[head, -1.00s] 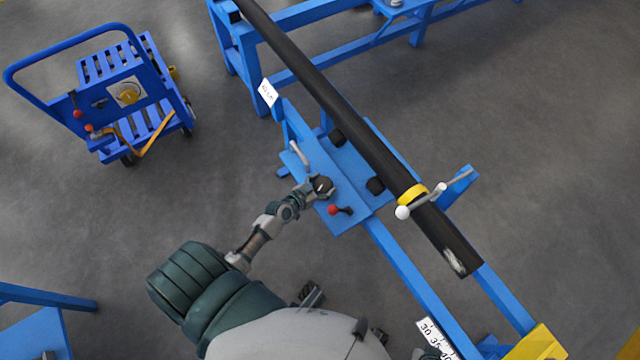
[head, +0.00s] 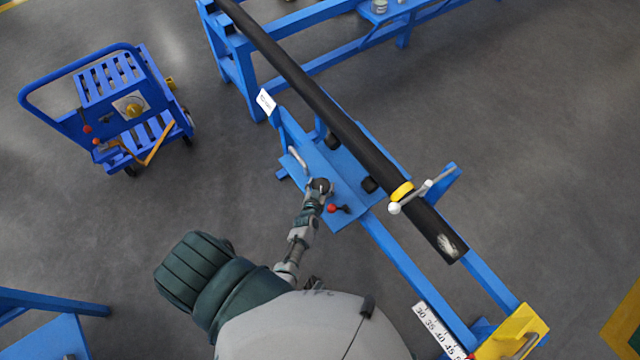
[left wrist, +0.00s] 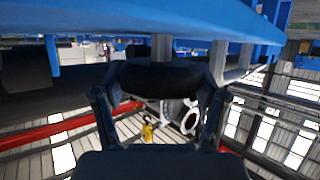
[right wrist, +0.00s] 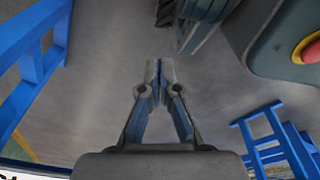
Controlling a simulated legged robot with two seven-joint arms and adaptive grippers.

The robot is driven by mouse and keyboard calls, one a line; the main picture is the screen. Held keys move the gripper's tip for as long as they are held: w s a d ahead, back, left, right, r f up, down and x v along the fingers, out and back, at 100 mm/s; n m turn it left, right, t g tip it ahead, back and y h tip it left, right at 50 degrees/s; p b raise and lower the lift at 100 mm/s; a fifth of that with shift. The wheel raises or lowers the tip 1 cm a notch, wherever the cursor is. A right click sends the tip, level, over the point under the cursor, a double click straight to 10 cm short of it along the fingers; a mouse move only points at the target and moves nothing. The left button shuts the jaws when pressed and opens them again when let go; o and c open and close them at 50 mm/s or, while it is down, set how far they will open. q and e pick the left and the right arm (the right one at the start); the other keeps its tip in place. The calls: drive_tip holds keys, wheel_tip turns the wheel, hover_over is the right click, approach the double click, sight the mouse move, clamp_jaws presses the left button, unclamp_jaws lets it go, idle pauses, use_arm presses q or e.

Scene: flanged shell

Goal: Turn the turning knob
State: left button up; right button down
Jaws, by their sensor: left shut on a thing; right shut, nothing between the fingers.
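The turning knob (head: 321,184) is a dark round disc on the blue plate of the stand, left of the long black pipe. My left gripper (head: 318,190) is at the knob, its arm coming up from below. In the left wrist view the knob (left wrist: 160,77) is a thick black disc on a grey shaft under a blue surface. The left fingers (left wrist: 161,92) are shut on its two sides. My right gripper (right wrist: 159,66) is shut and empty, its fingertips together over the grey floor.
A lever with a red ball (head: 332,208) sits right beside the knob, and a grey handle (head: 297,157) stands to its upper left. A blue cart (head: 120,105) stands at the left; floor between is clear.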

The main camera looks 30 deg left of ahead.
use_arm(q)
drive_tip(key=shift+w+r+n+y+p, duration=0.3)
drive_tip(key=shift+n+y+p, duration=0.15)
drive_tip(key=shift+n+y, duration=0.2)
use_arm(e)
drive_tip(key=shift+s+d+f, duration=0.15)
drive_tip(key=shift+s+f, duration=0.3)
drive_tip(key=shift+s, duration=0.25)
drive_tip(key=shift+s+d+f, duration=0.1)
drive_tip(key=shift+s+f, duration=0.35)
drive_tip(key=shift+s, duration=0.2)
use_arm(q)
drive_tip(key=o, duration=1.2)
drive_tip(key=shift+c, duration=0.2)
drive_tip(key=shift+s+f, duration=0.15)
use_arm(e)
drive_tip(key=shift+d, duration=0.1)
use_arm(q)
drive_tip(key=shift+s+d, duration=0.1)
drive_tip(key=s+d, duration=0.5)
drive_tip(key=s, duration=0.7)
drive_tip(key=shift+r, duration=0.2)
